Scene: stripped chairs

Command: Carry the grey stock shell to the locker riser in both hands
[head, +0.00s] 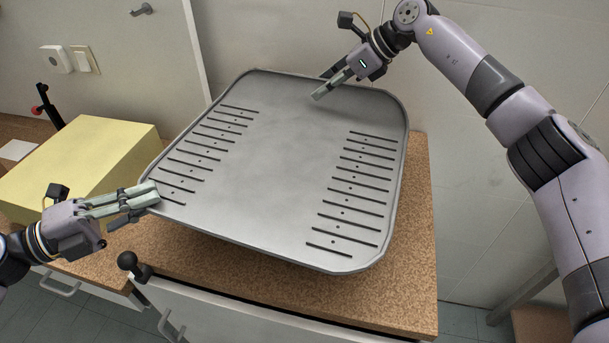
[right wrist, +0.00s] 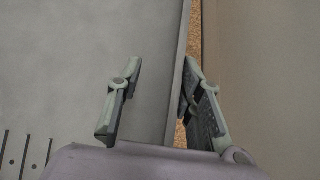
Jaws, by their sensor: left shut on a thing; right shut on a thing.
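The grey stock shell (head: 270,165) is a broad, shallow tray-like piece with two rows of dark slots. It hangs tilted above a brown speckled countertop. My left gripper (head: 150,193) is shut on its left front corner. My right gripper (head: 322,91) is shut on its far edge, with one finger over the inner face. In the right wrist view the shell's rim (right wrist: 180,85) runs between the two fingers of my right gripper (right wrist: 157,90). I cannot tell which surface is the locker riser.
A yellow block (head: 85,160) sits on the counter at the left. The brown countertop (head: 405,290) lies under the shell, with white cabinet fronts below. A dark knobbed post (head: 130,262) stands at the counter's front. A pale wall (head: 480,170) is behind.

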